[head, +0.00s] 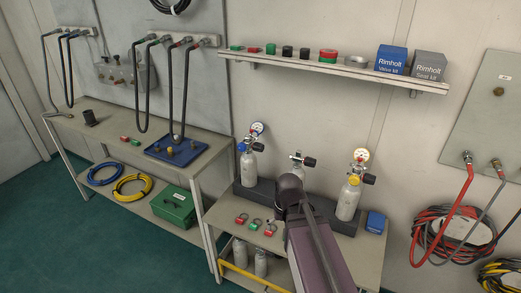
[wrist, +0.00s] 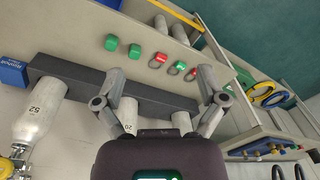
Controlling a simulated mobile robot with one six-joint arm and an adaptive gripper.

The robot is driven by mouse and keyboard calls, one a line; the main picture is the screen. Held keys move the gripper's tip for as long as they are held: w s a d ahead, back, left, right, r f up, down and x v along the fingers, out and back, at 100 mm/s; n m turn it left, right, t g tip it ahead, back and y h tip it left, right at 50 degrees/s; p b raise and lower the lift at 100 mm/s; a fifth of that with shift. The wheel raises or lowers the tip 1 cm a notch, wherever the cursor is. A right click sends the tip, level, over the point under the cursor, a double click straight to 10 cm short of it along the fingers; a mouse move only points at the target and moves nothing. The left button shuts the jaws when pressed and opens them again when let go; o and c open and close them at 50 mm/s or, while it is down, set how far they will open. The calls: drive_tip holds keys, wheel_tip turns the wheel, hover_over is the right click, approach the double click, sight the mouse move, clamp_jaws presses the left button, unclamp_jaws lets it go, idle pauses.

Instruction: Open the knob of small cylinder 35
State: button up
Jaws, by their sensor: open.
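Three small grey cylinders stand in a dark rack (head: 325,219). The left one (head: 249,170) has a blue collar and the right one (head: 347,203) a yellow collar. The middle one (head: 297,170) is partly behind my arm. Each has a black knob and valve at its top. In the wrist view the yellow-collared cylinder reads 52 (wrist: 38,118) and the middle one seems to read 20 (wrist: 127,118). The other cylinder (wrist: 181,122) is partly hidden and its number does not show; I read no 35. My gripper (head: 290,188) is open and empty; it also shows in the wrist view (wrist: 160,85).
Red and green tagged rings (head: 256,224) lie on the bench before the rack. A blue box (head: 375,222) stands right of it. A wall shelf (head: 330,68) runs above. A second bench with a blue tray (head: 190,140) is at left.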

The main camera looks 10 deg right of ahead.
drive_tip(key=w+a+f+m+t+y+b, duration=0.1)
drive_tip(key=w+a+m+t+y+b, duration=0.15)
drive_tip(key=w, duration=0.55)
drive_tip(key=m+t+y+b, duration=0.55)
drive_tip(key=m+t, duration=0.35)
drive_tip(key=m, duration=0.7)
approach(263, 149)
drive_tip(key=s, duration=0.2)
drive_tip(key=shift+w+d+r, duration=0.2)
drive_tip(key=shift+d+r, duration=0.1)
drive_tip(key=b+x, duration=0.4)
drive_tip(key=x, duration=0.9)
drive_tip(key=shift+w+a, duration=0.15)
drive_tip(key=shift+w, duration=0.25)
drive_tip(key=c, duration=1.2)
